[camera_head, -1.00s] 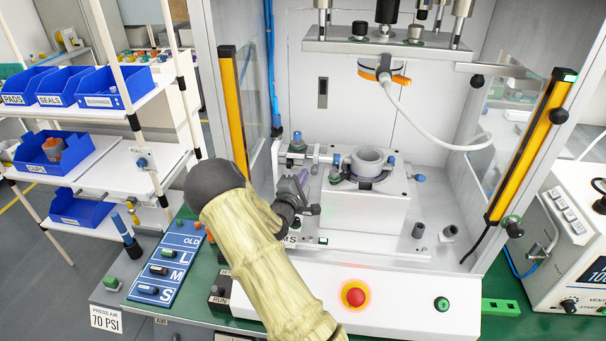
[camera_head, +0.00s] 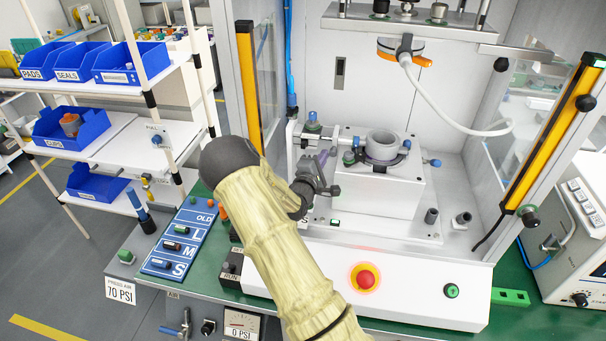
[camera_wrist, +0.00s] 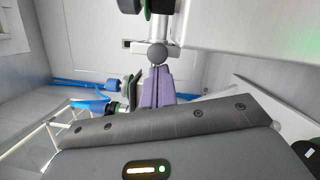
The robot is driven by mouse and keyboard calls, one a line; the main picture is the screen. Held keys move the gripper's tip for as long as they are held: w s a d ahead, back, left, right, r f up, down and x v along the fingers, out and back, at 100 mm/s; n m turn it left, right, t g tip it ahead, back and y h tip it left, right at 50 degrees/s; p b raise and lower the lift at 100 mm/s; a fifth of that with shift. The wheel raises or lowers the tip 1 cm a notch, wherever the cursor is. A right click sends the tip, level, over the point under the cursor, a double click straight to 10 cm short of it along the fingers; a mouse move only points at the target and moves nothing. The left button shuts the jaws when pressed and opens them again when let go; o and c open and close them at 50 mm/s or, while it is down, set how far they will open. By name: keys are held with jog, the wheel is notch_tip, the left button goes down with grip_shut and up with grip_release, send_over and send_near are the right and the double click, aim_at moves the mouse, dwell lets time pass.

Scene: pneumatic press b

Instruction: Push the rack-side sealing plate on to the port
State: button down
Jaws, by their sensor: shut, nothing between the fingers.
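The grey part with a round port (camera_head: 382,145) sits on the white fixture block (camera_head: 380,190) in the press. On its rack side, at left, a small dark sealing plate (camera_head: 348,158) faces it; from the head I cannot tell whether they touch. The wrist view shows a dark green-rimmed disc (camera_wrist: 160,8), apparently this plate, on a silver rod ending in a grey ball knob (camera_wrist: 157,53). My gripper (camera_head: 323,157) is left of the plate. Its purple fingers (camera_wrist: 155,76) are shut and empty, with tips at the ball knob; contact is unclear.
A blue-capped post (camera_head: 312,122) stands behind my gripper. The orange-and-black column (camera_head: 247,88) is left of the press opening. A red button (camera_head: 365,281) is on the front panel. The shelf rack with blue bins (camera_head: 130,64) is at left.

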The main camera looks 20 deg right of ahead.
jog(key=w+a+b+v, duration=0.1)
jog(key=b+v, duration=0.1)
jog(key=v, duration=0.8)
jog(key=w+a+f+b+v, duration=0.1)
jog(key=b+v, duration=0.2)
jog(key=v, duration=0.8)
jog(key=shift+w+a+f, duration=0.15)
jog(key=shift+w+f, duration=0.05)
jog(key=shift+w, duration=0.15)
